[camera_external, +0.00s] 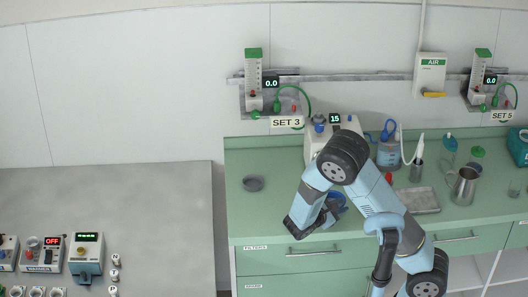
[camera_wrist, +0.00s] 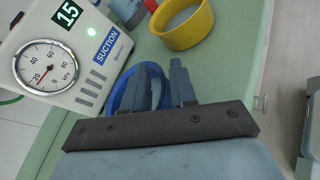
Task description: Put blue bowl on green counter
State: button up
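The blue bowl (camera_wrist: 113,95) shows in the wrist view beside the suction unit, partly hidden behind my fingers. In the external view only a part of the blue bowl (camera_external: 337,199) shows beside my arm, in front of the suction unit. My gripper (camera_wrist: 167,78) is over the bowl's right side, its two fingers a narrow gap apart. I cannot tell whether they press on the rim. The green counter (camera_external: 262,217) runs along the wall. I cannot tell whether the bowl touches it.
The white suction unit (camera_wrist: 75,55) with a gauge stands close by. A yellow bowl (camera_wrist: 187,27) is just beyond my fingers. A dark grey bowl (camera_external: 252,184) sits on the counter's left. A tray (camera_external: 418,200) and a metal jug (camera_external: 463,186) stand right. A grey table (camera_external: 110,205) is at left.

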jog(key=shift+o, duration=1)
jog(key=shift+a, duration=0.1)
jog(key=v, duration=1.2)
jog(key=d+r+m+g+y, duration=0.2)
jog(key=d+r+m+g, duration=0.25)
jog(key=d, duration=0.45)
jog(key=d+r+m+g+y, duration=0.3)
jog(key=d+r+m+g, duration=0.15)
jog(key=d, duration=0.55)
jog(key=s+d+r+m+t+y, duration=0.5)
jog(key=s+d+r+m+y, duration=0.1)
jog(key=s+d+r+m, duration=0.4)
jog(key=shift+d+r+m+y, duration=0.3)
jog(key=shift+d+r+m, duration=0.4)
jog(key=shift+d+r, duration=0.25)
jog(key=shift+s, duration=0.1)
